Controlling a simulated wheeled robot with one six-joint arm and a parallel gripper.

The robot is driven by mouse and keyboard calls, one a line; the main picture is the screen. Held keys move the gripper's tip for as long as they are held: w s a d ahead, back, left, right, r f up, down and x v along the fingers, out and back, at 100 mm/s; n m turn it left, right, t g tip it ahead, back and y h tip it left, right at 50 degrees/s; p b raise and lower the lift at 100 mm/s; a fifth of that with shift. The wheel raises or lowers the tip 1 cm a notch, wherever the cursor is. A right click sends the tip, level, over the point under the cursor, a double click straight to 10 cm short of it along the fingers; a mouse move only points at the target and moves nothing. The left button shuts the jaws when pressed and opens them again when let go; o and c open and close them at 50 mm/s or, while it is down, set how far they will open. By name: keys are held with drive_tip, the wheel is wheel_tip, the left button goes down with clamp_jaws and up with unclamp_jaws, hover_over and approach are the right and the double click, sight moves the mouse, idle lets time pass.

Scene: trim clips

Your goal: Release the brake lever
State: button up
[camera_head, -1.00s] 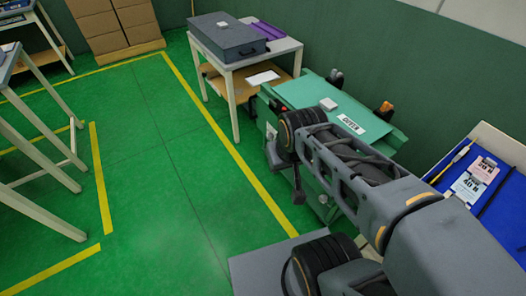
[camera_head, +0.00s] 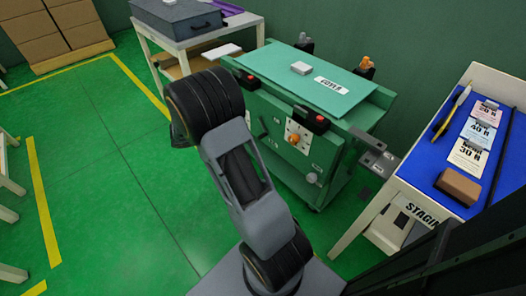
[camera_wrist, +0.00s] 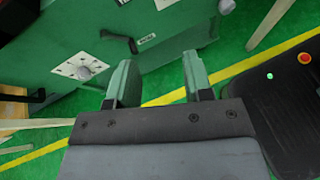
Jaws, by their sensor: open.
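The green machine cabinet (camera_head: 250,103) stands at the middle of the head view. A small black lever (camera_head: 263,127) is on its front, left of a white dial plate (camera_head: 303,130) with an orange knob; I take it for the brake lever. In the wrist view, a black handle (camera_wrist: 120,40) on a green panel looks like a lever, beside a small label. My gripper (camera_wrist: 158,75) is open and empty, its two green fingers apart below that handle in the picture and not touching it. My gripper does not show in the head view.
The cabinet also bears red buttons (camera_head: 320,118), a grey knob (camera_head: 312,178) and a green cover (camera_head: 290,75) on top. A staging table (camera_head: 490,75) with cards and a brown block (camera_head: 459,187) stands at right. A grey case (camera_head: 178,16) is at back left.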

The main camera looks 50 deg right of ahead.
sight(265, 134)
drive_tip(key=w+d+f+n+t+h+b, duration=0.1)
drive_tip(key=w+d+f+n+h+b, duration=0.15)
drive_tip(key=f, duration=0.35)
drive_tip(key=w+d+f+n+t+h+b, duration=0.1)
drive_tip(key=w+d+f+n+b, duration=0.15)
drive_tip(key=f, duration=0.45)
drive_tip(key=w+d+f+n+t+h+b, duration=0.1)
drive_tip(key=f+n+h+b, duration=0.15)
drive_tip(key=f, duration=0.35)
drive_tip(key=shift+n, duration=0.65)
drive_tip(key=d+b, duration=0.1)
drive_tip(key=d, duration=0.3)
drive_tip(key=d+b, duration=0.1)
drive_tip(key=d, duration=0.3)
drive_tip(key=d+b, duration=0.1)
drive_tip(key=d, duration=0.3)
drive_tip(key=shift+s+f+b, duration=0.1)
drive_tip(key=shift+s+b, duration=0.2)
drive_tip(key=shift+s, duration=0.05)
drive_tip(key=shift+d, duration=0.8)
clamp_jaws()
drive_tip(key=shift+d, duration=0.1)
